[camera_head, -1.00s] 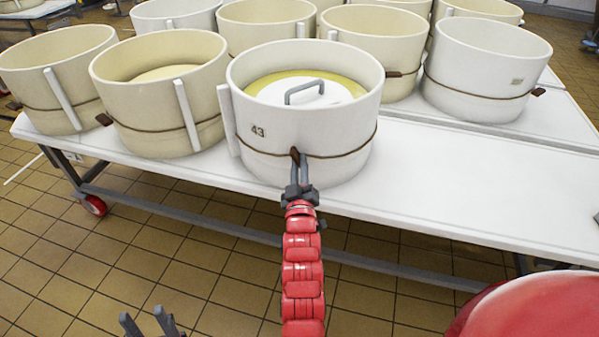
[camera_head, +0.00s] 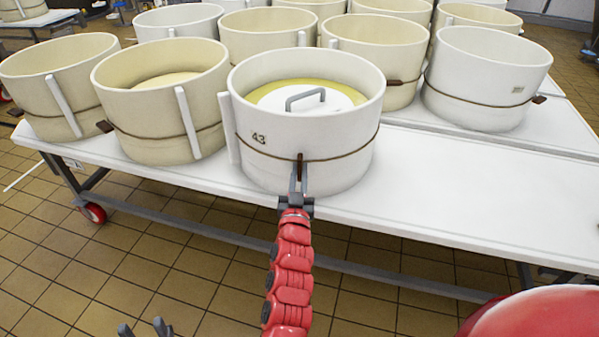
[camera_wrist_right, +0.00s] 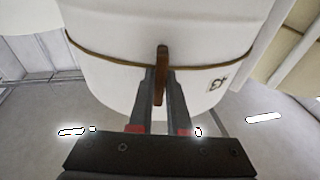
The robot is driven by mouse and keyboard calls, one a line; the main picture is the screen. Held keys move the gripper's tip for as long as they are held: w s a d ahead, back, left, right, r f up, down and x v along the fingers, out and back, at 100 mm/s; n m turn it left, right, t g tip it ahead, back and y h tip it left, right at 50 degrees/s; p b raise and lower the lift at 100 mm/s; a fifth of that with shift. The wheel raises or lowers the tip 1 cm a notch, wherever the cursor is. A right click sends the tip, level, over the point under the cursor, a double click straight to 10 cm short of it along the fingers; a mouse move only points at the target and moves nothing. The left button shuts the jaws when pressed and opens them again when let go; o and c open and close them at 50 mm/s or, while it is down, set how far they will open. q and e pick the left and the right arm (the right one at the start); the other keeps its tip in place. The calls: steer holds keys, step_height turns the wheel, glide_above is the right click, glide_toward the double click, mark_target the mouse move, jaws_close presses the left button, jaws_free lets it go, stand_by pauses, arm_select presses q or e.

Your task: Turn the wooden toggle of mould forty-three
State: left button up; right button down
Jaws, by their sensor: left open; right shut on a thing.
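Mould forty-three (camera_head: 270,155) is a round white tub with "43" on its front, at the front edge of the white table. A brown cord runs around it, and the wooden toggle (camera_head: 300,165) sits upright on the cord at the front. My right gripper (camera_head: 299,180) is shut on the toggle. In the right wrist view the toggle (camera_wrist_right: 162,72) stands between the two grey fingers (camera_wrist_right: 162,85), and mould forty-three (camera_wrist_right: 215,60) fills the upper middle. My left gripper (camera_head: 143,328) is open and empty at the bottom left, apart from the table.
Several similar moulds stand on the table, including a cream one (camera_head: 160,120) close on the left and a white one (camera_head: 480,85) at the right. The table top (camera_head: 450,190) is bare to the right of mould forty-three. Tiled floor lies in front.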

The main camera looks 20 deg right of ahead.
stand_by(0.3)
steer(key=c, duration=0.9)
jaws_free()
steer(key=shift+o, duration=0.2)
steer(key=shift+s, duration=0.1)
steer(key=p+v, duration=0.5)
steer(key=v, duration=1.2)
steer(key=shift+a+f, duration=0.15)
